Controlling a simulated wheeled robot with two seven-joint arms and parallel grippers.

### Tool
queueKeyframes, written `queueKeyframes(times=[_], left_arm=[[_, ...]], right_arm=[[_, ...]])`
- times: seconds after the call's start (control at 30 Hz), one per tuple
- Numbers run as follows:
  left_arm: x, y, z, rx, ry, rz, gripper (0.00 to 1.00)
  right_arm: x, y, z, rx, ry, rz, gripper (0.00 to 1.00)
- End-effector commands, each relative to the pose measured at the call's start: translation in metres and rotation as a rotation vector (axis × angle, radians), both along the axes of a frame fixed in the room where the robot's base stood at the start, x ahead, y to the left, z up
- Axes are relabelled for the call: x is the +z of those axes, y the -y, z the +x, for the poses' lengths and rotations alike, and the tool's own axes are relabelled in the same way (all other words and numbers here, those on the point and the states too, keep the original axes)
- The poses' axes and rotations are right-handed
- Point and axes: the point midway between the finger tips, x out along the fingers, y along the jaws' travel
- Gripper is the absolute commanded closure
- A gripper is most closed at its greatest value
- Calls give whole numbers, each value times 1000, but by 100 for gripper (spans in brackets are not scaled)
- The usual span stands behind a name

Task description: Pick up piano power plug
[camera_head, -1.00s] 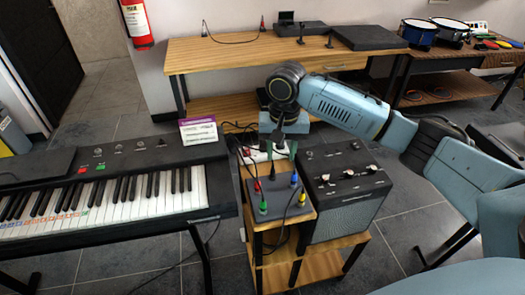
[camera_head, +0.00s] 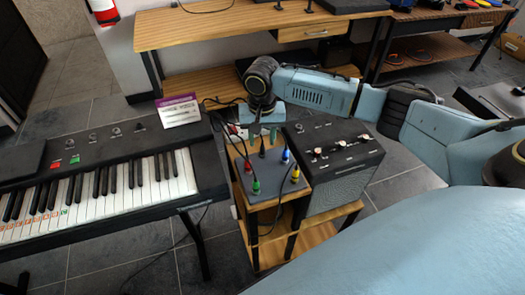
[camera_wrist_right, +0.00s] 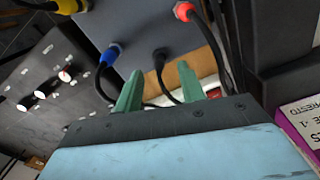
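A grey box (camera_head: 275,177) on a small wooden stand carries several coloured plugs. A black plug (camera_wrist_right: 159,56) with a black cable stands among them. I cannot tell for sure that it is the piano's power plug. My right gripper (camera_head: 263,134) points down over the back of the box. Its green fingers (camera_wrist_right: 160,72) are spread in the right wrist view, with the black plug in line with the gap between their tips. No contact is visible. The piano (camera_head: 110,185) is on the left. My left gripper is not in view.
Blue (camera_head: 285,155), red (camera_head: 247,166), green (camera_head: 256,187) and yellow (camera_head: 295,175) plugs stand close around the box. A black amplifier (camera_head: 335,160) is beside it on the right. A purple and white card (camera_head: 179,111) stands at the piano's back edge. Loose cables run behind the box.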

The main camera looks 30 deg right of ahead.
Motion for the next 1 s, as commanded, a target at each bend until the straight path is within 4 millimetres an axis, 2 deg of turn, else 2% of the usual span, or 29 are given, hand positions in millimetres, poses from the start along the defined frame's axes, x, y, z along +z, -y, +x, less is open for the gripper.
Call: queueKeyframes(times=[0.03,0.2,0.5,0.8,1.0], left_arm=[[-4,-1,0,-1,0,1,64],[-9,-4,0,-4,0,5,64],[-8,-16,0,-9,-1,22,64],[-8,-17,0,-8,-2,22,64],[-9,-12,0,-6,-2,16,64]], right_arm=[[-11,2,-1,0,-3,-2,61],[-32,2,-1,2,-1,0,61],[-35,2,-1,1,0,-1,61],[-35,2,-1,1,0,-1,100],[-35,2,-1,1,0,-1,100]])
